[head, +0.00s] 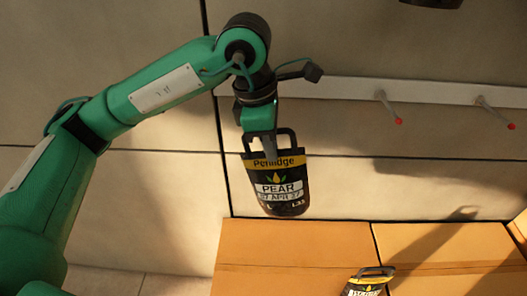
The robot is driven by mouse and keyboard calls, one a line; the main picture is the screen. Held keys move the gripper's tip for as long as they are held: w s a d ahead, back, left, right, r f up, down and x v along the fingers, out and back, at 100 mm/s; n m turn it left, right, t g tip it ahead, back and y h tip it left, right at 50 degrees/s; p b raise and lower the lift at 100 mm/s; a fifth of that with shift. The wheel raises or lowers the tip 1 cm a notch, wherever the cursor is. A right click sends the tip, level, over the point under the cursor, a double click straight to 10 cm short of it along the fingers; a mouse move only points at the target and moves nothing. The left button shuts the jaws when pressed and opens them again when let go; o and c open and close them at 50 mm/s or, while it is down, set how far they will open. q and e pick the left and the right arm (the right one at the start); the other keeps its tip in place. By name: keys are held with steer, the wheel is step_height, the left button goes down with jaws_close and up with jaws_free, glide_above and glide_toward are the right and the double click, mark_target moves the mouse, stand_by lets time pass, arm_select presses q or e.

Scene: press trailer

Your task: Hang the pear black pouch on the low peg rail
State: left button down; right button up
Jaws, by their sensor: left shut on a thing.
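The black pear pouch (281,186) hangs upright in the head view, with a yellow "Penridge" band and the words PEAR and a date on its front. My left gripper (268,142) is shut on the pouch near its top handle loop and holds it in front of the wall, above the cardboard boxes. The low peg rail (345,92) is a white strip on the wall at the right. Two red-tipped pegs, a nearer one (390,108) and one farther right (497,113), stick out from it. Both pegs are bare. My right gripper is not in view.
Cardboard boxes (300,245) stand below the pouch and along the bottom right. Another dark pouch (368,282) with a handle lies at the bottom edge, partly cut off. The wall between the held pouch and the nearer peg is clear. A dark object (434,2) shows at the top edge.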

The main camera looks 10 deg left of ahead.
arm_select(q)
steer(key=shift+w+d+r, duration=0.1)
steer(key=shift+d+r, duration=0.05)
steer(key=shift+r, duration=0.25)
steer(key=shift+w+n, duration=0.2)
steer(key=shift+n, duration=0.1)
steer(key=w, duration=0.3)
steer(key=w+a+p, duration=0.1)
steer(key=shift+w+f, duration=0.2)
steer(key=shift+f, duration=0.05)
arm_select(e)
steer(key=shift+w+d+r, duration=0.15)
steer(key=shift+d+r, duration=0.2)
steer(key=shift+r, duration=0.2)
arm_select(q)
steer(key=shift+w, duration=0.1)
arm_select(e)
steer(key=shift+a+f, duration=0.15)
arm_select(q)
steer(key=shift+a+b, duration=0.1)
steer(key=shift+b, duration=0.3)
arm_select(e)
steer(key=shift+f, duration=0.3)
